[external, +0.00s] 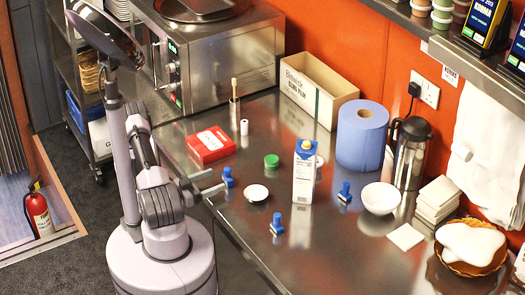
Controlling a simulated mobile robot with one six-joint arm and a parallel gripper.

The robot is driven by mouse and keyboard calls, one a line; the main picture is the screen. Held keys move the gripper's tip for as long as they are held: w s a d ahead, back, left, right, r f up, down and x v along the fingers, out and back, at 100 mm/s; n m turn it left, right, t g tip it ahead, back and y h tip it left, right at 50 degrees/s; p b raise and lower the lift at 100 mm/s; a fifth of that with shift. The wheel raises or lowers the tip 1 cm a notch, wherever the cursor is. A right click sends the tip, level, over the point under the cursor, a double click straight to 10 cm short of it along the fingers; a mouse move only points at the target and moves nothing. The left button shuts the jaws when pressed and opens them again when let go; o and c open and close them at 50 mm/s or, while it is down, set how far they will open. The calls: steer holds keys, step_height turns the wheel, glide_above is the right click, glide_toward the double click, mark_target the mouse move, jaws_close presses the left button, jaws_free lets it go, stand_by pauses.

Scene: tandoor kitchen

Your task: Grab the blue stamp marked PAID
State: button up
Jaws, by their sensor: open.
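Three small blue stamps stand on the steel counter (330,245). One blue stamp (228,177) is just beyond my gripper's fingertips, a second blue stamp (276,225) is nearer the counter's front edge, and a third blue stamp (345,192) is right of the carton. They look alike, and I cannot read PAID or any marking on them. My gripper (217,181) is open and empty, its two fingers pointing right over the counter's left part. I cannot tell its exact height or whether it touches the nearest stamp.
A red box (210,146), green lid (271,160), small white bowl (256,193) and blue-and-white carton (304,172) stand near the stamps. Further right are a blue paper roll (361,135), larger white bowl (381,198) and steel flask (411,153). The front middle counter is clear.

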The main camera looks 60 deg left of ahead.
mark_target(226, 175)
steer(key=w, duration=0.4)
steer(key=shift+w+d+r+b, duration=0.15)
steer(key=shift+w+r+b, duration=0.05)
steer(key=shift+w+b, duration=0.2)
steer(key=c, duration=1.4)
